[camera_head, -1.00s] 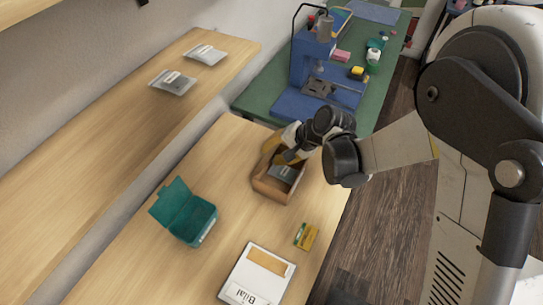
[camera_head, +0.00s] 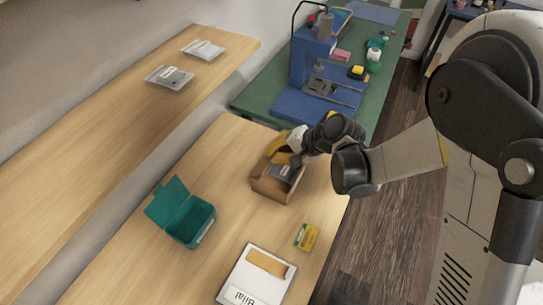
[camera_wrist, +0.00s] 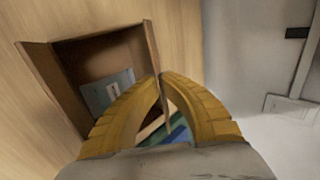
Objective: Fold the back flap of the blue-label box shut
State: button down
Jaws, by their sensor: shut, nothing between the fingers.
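An open brown cardboard box (camera_head: 272,190) stands near the right edge of the wooden table. A grey-blue packet with a pale label lies inside it; it also shows in the wrist view (camera_wrist: 103,94). I cannot make out a blue label on the box itself. My gripper (camera_head: 279,149) is at the box's far end, and its fingers partly hide that end. In the wrist view my yellow fingertips (camera_wrist: 160,77) are together, right at the end of a thin upright box panel (camera_wrist: 152,46). I cannot tell whether they touch it.
An open teal box (camera_head: 190,222), a small yellow-green carton (camera_head: 307,237) and a white labelled tray (camera_head: 240,275) are on the table. Two grey packets (camera_head: 170,77) lie on the shelf. A blue press (camera_head: 310,62) stands on the green bench behind.

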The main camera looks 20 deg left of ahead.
jog(key=c, duration=1.7)
grip_release()
